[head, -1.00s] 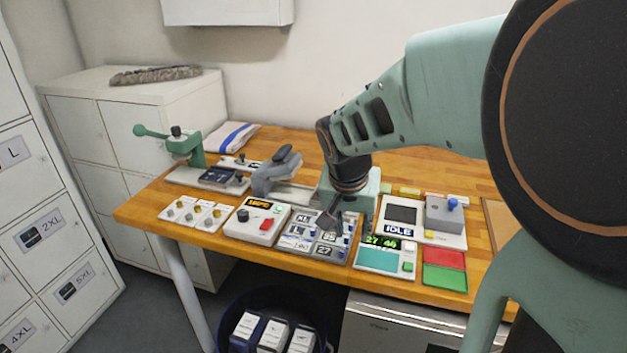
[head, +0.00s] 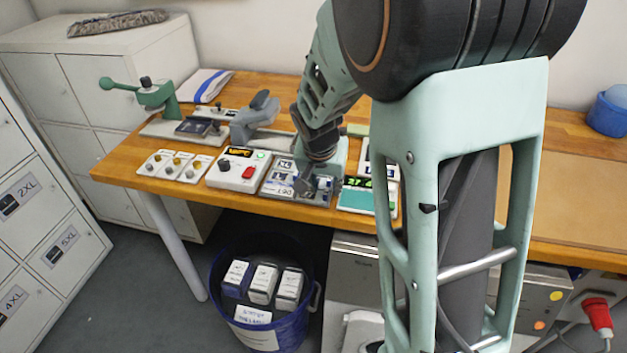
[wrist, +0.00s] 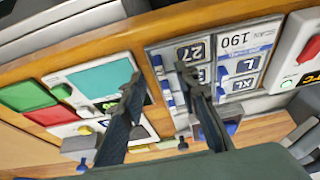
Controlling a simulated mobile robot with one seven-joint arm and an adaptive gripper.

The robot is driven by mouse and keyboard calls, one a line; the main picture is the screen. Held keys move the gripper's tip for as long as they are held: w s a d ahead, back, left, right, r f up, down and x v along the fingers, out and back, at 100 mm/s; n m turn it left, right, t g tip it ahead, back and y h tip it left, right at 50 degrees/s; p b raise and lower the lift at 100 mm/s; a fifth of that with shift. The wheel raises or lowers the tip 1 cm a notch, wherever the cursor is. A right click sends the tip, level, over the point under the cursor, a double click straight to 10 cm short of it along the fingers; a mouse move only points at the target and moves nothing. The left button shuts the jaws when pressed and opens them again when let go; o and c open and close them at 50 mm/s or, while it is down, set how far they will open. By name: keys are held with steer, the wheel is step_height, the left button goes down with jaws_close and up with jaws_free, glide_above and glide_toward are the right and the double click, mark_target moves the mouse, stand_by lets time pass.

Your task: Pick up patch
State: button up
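Several dark patches with white print lie in a pale sectioned tray (head: 272,188) near the table's front edge. In the wrist view the patches read 27 (wrist: 193,51), L (wrist: 241,65) and XL (wrist: 238,85). Another is partly covered by a finger. One finger is over the patch tray and the other over the neighbouring panel. In the head view my gripper (head: 304,187) is low over the tray's right part; contact cannot be told.
A white control box (head: 235,171) stands left of the tray. A panel with a teal pad (head: 362,200) is on its right, partly hidden by my arm. A grey press (head: 255,118) stands behind. A blue bin (head: 262,330) with boxes is on the floor.

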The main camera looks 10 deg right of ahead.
steer(key=shift+x, duration=1.15)
steer(key=shift+c, duration=0.3)
jaws_close()
